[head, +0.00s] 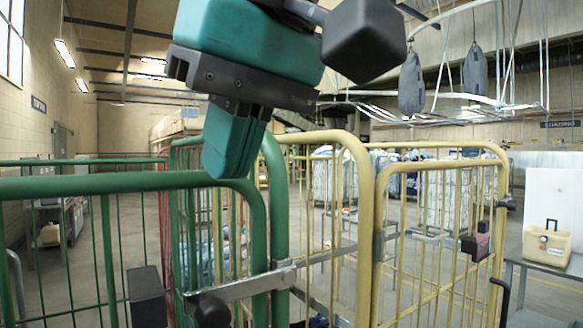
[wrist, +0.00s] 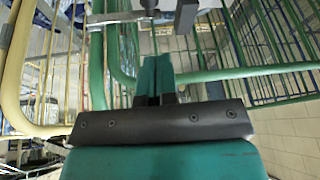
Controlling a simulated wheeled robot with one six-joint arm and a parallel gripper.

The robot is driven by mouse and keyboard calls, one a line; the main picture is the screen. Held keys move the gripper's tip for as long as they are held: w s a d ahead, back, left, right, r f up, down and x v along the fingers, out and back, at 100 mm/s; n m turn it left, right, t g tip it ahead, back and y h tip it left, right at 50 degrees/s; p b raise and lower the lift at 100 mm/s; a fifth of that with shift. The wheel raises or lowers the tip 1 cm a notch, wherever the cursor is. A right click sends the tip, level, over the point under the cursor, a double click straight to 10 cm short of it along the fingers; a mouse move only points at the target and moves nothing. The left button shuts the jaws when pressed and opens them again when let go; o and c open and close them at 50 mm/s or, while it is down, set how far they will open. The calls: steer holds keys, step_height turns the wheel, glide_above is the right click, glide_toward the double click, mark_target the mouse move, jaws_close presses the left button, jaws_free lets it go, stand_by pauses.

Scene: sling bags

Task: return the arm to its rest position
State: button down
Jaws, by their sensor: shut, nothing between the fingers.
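My gripper (head: 232,140) is in the upper middle of the head view, teal with a dark bracket. Its fingers are together and point down, with nothing between them. In the head view they overlap the top rail of the green cage trolley (head: 108,184); I cannot tell the exact gap. In the wrist view my gripper (wrist: 154,75) points up the picture, and green and yellow cage rails lie beyond it. The arm is raised and extended over the front of the trolleys.
A yellow cage trolley (head: 368,215) stands right beside the green one, a metal latch bar (head: 240,287) across their fronts. Grey sling bags (head: 411,82) hang from an overhead rail at right. A cream box (head: 547,243) sits on a table at far right. Floor shows at left.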

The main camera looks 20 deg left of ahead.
steer(key=w+d+f+m+g+b, duration=0.1)
steer(key=w+d+f+b, duration=0.2)
steer(key=d+f, duration=0.5)
steer(key=w+d+f+m+b, duration=0.1)
steer(key=w+d+f+b, duration=0.15)
steer(key=d+f, duration=0.5)
steer(key=s+d+f+m+b, duration=0.1)
steer(key=s+d+f, duration=0.1)
steer(key=d+f, duration=0.2)
steer(key=s+d+f+m+b, duration=0.1)
steer(key=d+f, duration=0.3)
steer(key=f, duration=0.6)
steer(key=s+d+f+m+b, duration=0.1)
steer(key=s+d+f, duration=0.2)
steer(key=f, duration=0.4)
steer(key=shift+s+d+g, duration=0.4)
steer(key=shift+s, duration=0.15)
